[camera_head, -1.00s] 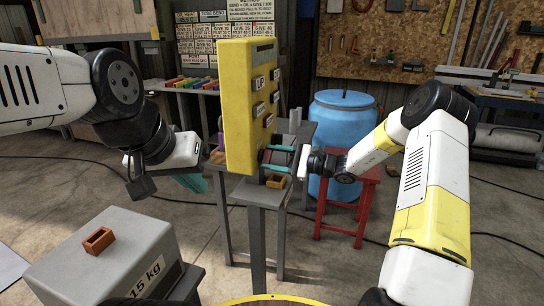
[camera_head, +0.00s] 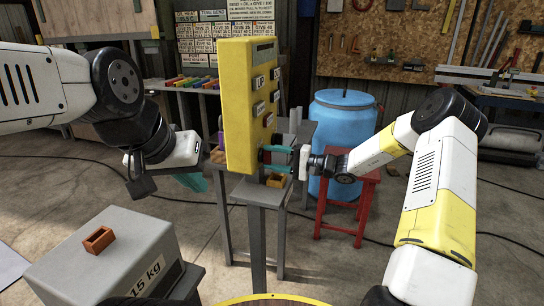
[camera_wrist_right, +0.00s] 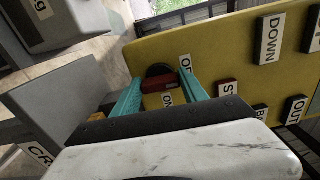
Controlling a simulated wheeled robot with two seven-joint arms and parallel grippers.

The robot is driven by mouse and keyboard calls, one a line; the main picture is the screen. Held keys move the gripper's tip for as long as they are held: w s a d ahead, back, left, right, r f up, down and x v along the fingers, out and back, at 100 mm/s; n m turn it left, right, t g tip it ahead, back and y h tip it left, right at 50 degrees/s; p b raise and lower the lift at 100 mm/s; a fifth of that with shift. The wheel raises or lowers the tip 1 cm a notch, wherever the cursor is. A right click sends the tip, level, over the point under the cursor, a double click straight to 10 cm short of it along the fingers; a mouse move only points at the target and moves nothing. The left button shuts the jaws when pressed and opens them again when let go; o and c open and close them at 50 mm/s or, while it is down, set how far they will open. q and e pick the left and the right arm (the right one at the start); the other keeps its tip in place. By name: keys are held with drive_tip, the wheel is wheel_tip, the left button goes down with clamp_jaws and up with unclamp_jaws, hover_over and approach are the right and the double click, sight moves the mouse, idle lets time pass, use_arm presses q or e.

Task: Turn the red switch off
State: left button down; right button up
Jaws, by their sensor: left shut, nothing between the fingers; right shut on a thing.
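A yellow upright panel (camera_head: 238,110) on a grey post carries several labelled controls. In the right wrist view the red switch (camera_wrist_right: 158,84) sits on the yellow panel (camera_wrist_right: 225,60), beside a dark round base. An ON label (camera_wrist_right: 167,99) is just below it, and a partly hidden label (camera_wrist_right: 185,64), apparently OFF, is above right. My right gripper (camera_head: 270,158) is at the panel's lower right edge, its teal fingers (camera_wrist_right: 161,92) on both sides of the red switch, shut on it. My left gripper (camera_head: 190,181) is shut and empty, left of the panel. The lever's exact tilt is hard to tell.
A grey table (camera_head: 295,205) stands behind the panel, with a yellow bin (camera_head: 276,181) near its post. A blue barrel (camera_head: 343,120) and a red stool (camera_head: 345,205) are to the right. A grey 15 kg box (camera_head: 110,245) with a small brown block stands at front left.

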drive_tip(key=shift+n, duration=0.3)
idle(0.4)
drive_tip(key=o, duration=1.4)
drive_tip(key=v, duration=0.8)
